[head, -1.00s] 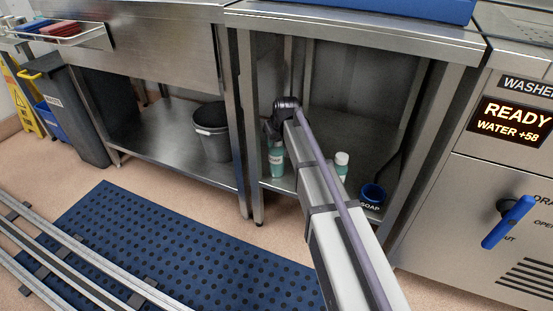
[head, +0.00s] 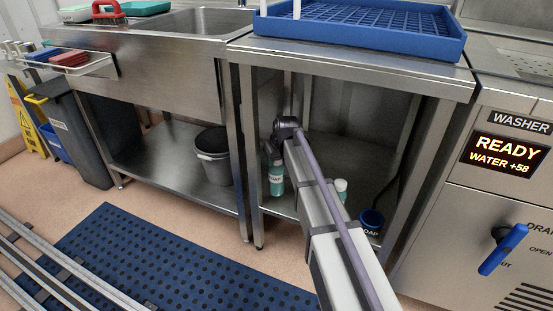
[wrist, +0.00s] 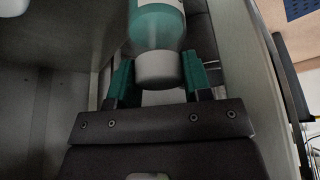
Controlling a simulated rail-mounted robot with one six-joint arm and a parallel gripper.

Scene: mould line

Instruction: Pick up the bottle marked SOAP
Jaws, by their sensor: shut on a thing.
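In the wrist view my gripper (wrist: 156,80) is shut on a bottle (wrist: 156,28) with teal contents and a pale cap. The green fingers are on either side by the cap, and the bottle's label is mostly cut off. In the head view a teal bottle with a white label (head: 276,180) is beside the end of my arm, in the open bay under the counter. Its label is too small to read, and my gripper is mostly hidden there. A second white-capped bottle (head: 341,185) is partly behind my arm. SOAP lettering shows at a dark blue round container (head: 372,218).
The bay has steel legs and a counter (head: 350,55) above it, with a blue rack (head: 365,38) on top. A grey bucket (head: 212,155) stands on the shelf to the left. The washer (head: 500,200) is at the right. A blue mat (head: 160,260) lies on the floor.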

